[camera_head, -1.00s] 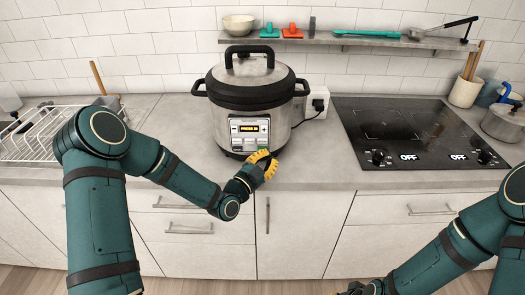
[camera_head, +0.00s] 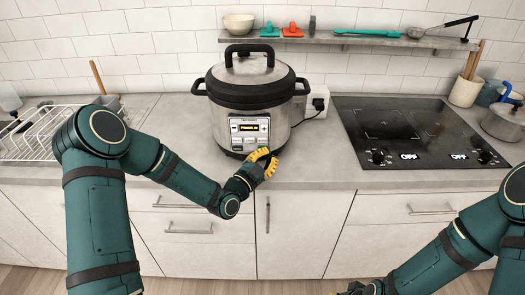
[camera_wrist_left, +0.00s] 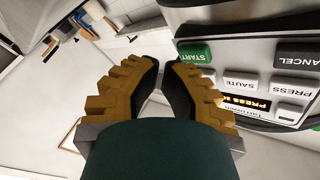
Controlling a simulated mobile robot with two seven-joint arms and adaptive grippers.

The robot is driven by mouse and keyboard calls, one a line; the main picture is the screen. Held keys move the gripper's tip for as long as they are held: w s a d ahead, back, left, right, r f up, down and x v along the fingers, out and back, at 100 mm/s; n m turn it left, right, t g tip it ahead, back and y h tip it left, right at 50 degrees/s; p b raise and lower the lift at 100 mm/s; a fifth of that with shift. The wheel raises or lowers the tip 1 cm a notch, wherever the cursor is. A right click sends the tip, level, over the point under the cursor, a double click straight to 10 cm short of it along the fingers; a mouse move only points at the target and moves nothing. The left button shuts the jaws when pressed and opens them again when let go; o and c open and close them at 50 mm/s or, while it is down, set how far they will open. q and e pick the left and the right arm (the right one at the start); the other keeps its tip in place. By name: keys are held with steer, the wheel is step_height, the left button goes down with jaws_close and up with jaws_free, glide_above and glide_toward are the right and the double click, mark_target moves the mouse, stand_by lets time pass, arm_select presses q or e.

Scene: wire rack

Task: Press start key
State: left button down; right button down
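The green START key (camera_wrist_left: 195,53) is on the control panel (camera_head: 250,133) of a steel and black pressure cooker (camera_head: 252,98) on the counter. My left gripper (camera_head: 263,159), with yellow ribbed fingers, is just in front of the panel's lower right part. In the left wrist view the fingertips of the left gripper (camera_wrist_left: 163,63) are a little apart, with nothing between them. The right fingertip is close to the START key; I cannot tell whether they touch. In the head view the key is not clear. Of my right arm's end, only a dark bit shows at the bottom edge.
A cooktop (camera_head: 415,132) is right of the cooker, and a plug with a cable (camera_head: 318,103) is between them. A wire dish rack (camera_head: 35,135) stands at the left. A shelf (camera_head: 345,41) runs above. SAUTE (camera_wrist_left: 240,84) and CANCEL (camera_wrist_left: 298,56) keys are near START.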

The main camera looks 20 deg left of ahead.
arm_select(q)
steer(key=shift+w+a, duration=0.1)
steer(key=shift+w, duration=0.2)
steer(key=shift+w+b, duration=0.15)
steer(key=shift+b, duration=0.2)
stand_by(0.4)
steer(key=shift+s+b, duration=0.35)
steer(key=shift+s, duration=0.25)
steer(key=shift+s, duration=0.1)
steer(key=s, duration=0.2)
steer(key=s+d+b, duration=0.2)
steer(key=s, duration=0.1)
steer(key=shift+s, duration=0.3)
stand_by(0.5)
